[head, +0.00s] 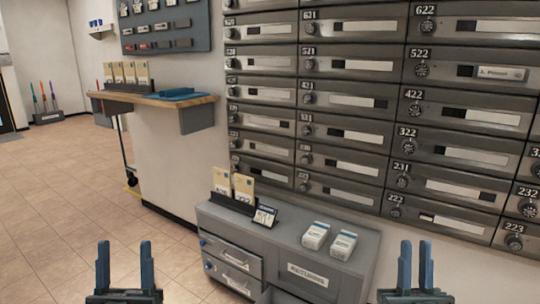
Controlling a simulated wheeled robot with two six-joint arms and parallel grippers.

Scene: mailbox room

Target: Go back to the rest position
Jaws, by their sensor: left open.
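My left gripper (125,265) is at the bottom left, fingers pointing up and spread with an empty gap. My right gripper (415,265) is at the bottom right, in front of the low grey cabinet's right end. Its fingers stand close together with a narrow gap, and I see nothing between them. Whether it is open or shut is unclear.
A grey cabinet (328,257) holds two white boxes (315,236), a small sign (265,215) and upright cards (243,187). Numbered mailboxes (345,100) cover the wall. A wooden shelf (206,100) juts out at left. Tiled floor (50,215) is clear at left.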

